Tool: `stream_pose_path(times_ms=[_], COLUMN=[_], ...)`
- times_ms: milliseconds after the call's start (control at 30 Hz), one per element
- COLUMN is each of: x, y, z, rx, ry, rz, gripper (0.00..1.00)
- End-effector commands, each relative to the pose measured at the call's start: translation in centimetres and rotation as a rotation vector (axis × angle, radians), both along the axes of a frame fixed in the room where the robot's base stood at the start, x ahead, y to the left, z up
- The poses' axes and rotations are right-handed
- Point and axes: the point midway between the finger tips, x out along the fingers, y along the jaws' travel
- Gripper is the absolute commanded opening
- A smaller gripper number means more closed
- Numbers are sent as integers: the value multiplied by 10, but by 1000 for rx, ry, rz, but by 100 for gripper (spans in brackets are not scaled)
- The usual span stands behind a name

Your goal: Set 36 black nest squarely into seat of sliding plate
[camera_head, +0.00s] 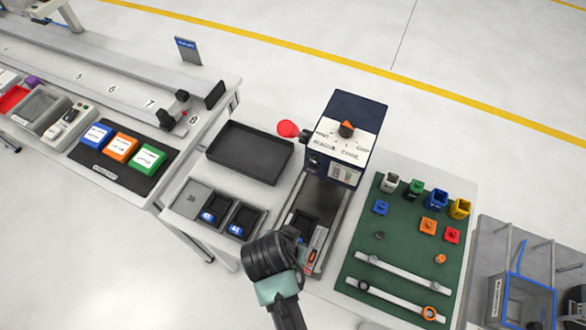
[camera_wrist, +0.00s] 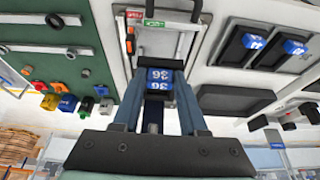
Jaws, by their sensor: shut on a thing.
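The black nest (camera_wrist: 160,63) has blue labels reading 36. In the wrist view it sits between the two fingers of my gripper (camera_wrist: 160,80), which is shut on it. The sliding plate (camera_head: 325,228) is a grey plate in front of the dark blue machine, with a red-orange part (camera_head: 316,240) near its front end. In the head view my wrist hangs over the plate's front left and hides the fingertips. A dark shape on the plate beside my wrist may be the nest or the seat. I cannot tell whether the nest touches the plate.
The blue machine (camera_head: 345,125) with a red knob (camera_head: 288,129) stands behind the plate. Left are an empty black tray (camera_head: 250,152) and two black nests with blue labels (camera_head: 241,222). A green mat (camera_head: 392,240) with small coloured parts lies right.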

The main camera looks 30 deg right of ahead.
Motion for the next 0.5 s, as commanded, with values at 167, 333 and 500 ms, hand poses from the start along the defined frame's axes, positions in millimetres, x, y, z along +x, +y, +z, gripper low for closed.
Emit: stream_pose_path(times_ms=[167, 333, 500], x=[0, 0, 0], y=[0, 0, 0], z=[-14, -26, -37], rx=[0, 0, 0], ry=[-1, -1, -1], rz=[0, 0, 0], gripper=[0, 0, 0])
